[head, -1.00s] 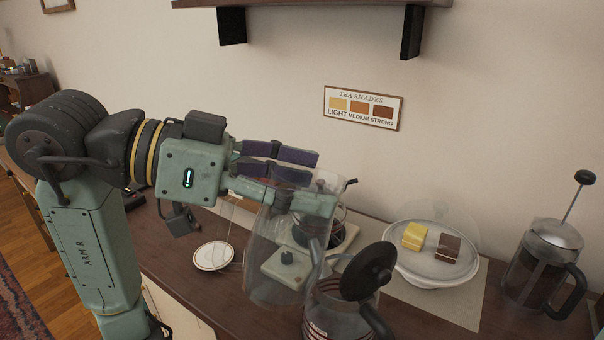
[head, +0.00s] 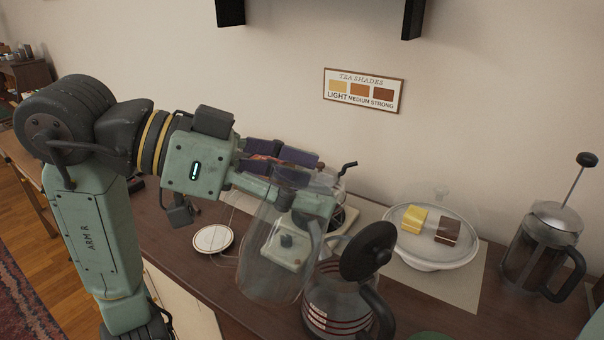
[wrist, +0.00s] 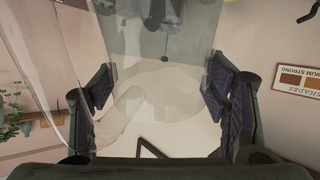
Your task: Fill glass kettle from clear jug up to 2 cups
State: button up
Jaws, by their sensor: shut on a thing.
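The clear jug (head: 268,262) hangs in my gripper (head: 300,180), a little tilted, left of the glass kettle. My fingers are closed around its upper part; in the wrist view the jug (wrist: 160,62) shows between the two finger pads. The glass kettle (head: 338,312) stands on the counter at the front, with dark red bands around it and a black handle on its right. Its black lid (head: 368,250) is raised and tilted. The water level in the jug and in the kettle cannot be made out.
A hot-plate-like device (head: 290,248) shows through the jug. A small white saucer (head: 213,238) lies to the left. A white cake stand (head: 435,253) with yellow and brown cakes and a French press (head: 540,250) stand to the right. A tea shades sign (head: 364,91) hangs behind.

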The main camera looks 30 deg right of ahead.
jog(key=shift+d+r+y+p, duration=0.1)
jog(key=shift+r+y+p, duration=0.1)
jog(key=shift+y+p, duration=0.4)
jog(key=shift+f+b, duration=0.4)
jog(key=shift+f, duration=0.55)
dwell(0.4)
jog(key=shift+t+y, duration=0.4)
jog(key=shift+f+b, duration=1.55)
jog(key=shift+f, duration=0.85)
jog(key=shift+r+p, duration=0.2)
jog(key=shift+p, duration=0.2)
jog(key=shift+f, duration=0.1)
jog(key=shift+d+r+y+p, duration=0.15)
jog(key=shift+y+p, duration=0.35)
jog(key=shift+p, duration=0.5)
dwell(1.2)
jog(key=shift+n, duration=0.3)
